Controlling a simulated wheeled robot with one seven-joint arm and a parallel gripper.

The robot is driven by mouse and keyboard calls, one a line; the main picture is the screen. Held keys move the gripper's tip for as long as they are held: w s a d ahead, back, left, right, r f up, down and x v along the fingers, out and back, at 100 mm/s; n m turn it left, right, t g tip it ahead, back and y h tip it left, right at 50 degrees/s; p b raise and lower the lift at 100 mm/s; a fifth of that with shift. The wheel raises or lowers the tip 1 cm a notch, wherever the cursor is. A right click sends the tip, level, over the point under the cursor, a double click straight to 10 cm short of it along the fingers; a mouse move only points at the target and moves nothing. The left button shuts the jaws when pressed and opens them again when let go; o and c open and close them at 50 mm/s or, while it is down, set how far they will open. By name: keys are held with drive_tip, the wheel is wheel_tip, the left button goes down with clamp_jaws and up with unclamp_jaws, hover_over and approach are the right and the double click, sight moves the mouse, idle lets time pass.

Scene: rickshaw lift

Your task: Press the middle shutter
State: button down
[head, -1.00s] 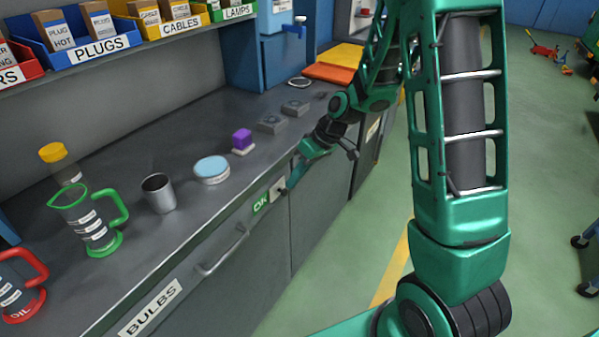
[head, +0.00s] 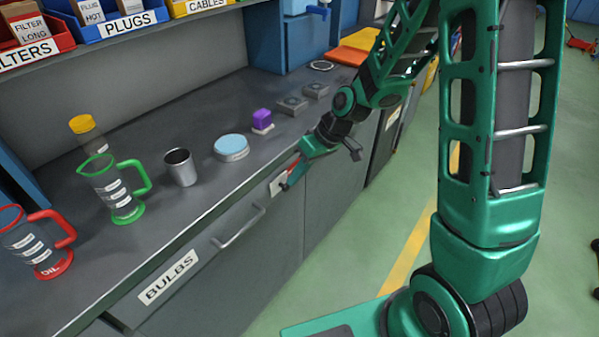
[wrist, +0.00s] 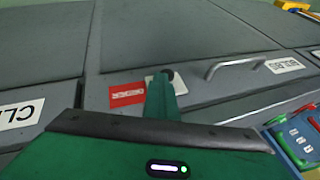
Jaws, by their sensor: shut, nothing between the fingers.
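A small pale plate (head: 278,188) sits on the front of the bench, right of a drawer handle; it also shows in the wrist view (wrist: 152,82). A red label (wrist: 127,94) lies beside it, its lettering unreadable, and a bit of red shows in the head view. My gripper (head: 290,181) is shut and empty, pointing at the plate. In the wrist view its tip (wrist: 163,86) covers part of the plate, near a dark round spot. I cannot tell whether it touches. No other shutter can be made out.
A bar handle (head: 239,228) juts from the drawer front beside a BULBS label (head: 168,277). On the bench stand a green-handled jug (head: 113,190), a metal cup (head: 180,168), a blue-lidded tin (head: 231,147) and a purple block (head: 262,119). The floor in front is open.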

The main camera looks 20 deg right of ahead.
drive_tip(key=shift+w+a+r, duration=0.1)
drive_tip(key=shift+w+r, duration=0.05)
drive_tip(key=shift+w, duration=0.05)
drive_tip(key=w+d+f+v, duration=0.1)
drive_tip(key=w+d+v, duration=0.1)
drive_tip(key=v, duration=1)
drive_tip(key=shift+s+d+r, duration=0.25)
drive_tip(key=shift+d+r, duration=0.05)
drive_tip(key=shift+r, duration=0.05)
drive_tip(key=s+d+r+m+g+h, duration=0.1)
drive_tip(key=s+d+m, duration=0.5)
drive_tip(key=s, duration=0.7)
drive_tip(key=s+d+r+m+h, duration=0.2)
drive_tip(key=s+d+m+h, duration=0.2)
drive_tip(key=s+d, duration=0.6)
drive_tip(key=s+m, duration=0.2)
drive_tip(key=s, duration=0.2)
drive_tip(key=shift+s+d+r+g, duration=0.15)
drive_tip(key=shift+s+d+g, duration=0.05)
drive_tip(key=shift+s+g, duration=0.2)
